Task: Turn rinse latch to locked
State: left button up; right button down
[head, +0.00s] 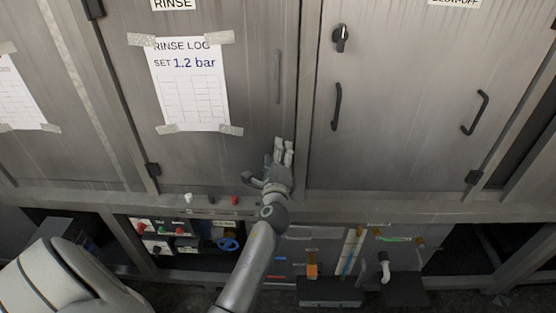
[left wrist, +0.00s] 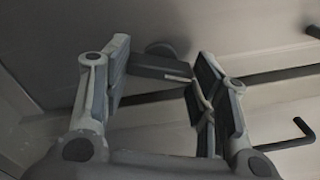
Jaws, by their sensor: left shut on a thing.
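The rinse door (head: 255,110) is the grey metal door under the RINSE label (head: 172,4). My left gripper (head: 279,150) is at its lower right, near the seam with the neighbouring door, and hides the rinse latch in the head view. In the left wrist view the latch (left wrist: 160,68) is a dark lever beside a round hub, between the two fingers of my left gripper (left wrist: 160,82). Whether the latch stands at locked cannot be told. My right gripper is not in view.
The blow-off door (head: 410,110) at the right has its own black latch (head: 341,38) and two bar handles. A taped rinse log (head: 192,85) hangs on the rinse door. Small knobs (head: 235,200) sit on the ledge below; valves and a blue handwheel (head: 228,243) are underneath.

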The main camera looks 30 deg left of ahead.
pick_arm(q)
jog(key=n+b, duration=0.2)
jog(key=n, duration=0.2)
jog(key=shift+n, duration=0.4)
dwell(0.4)
jog(key=o, duration=1)
jog(key=shift+r, duration=0.1)
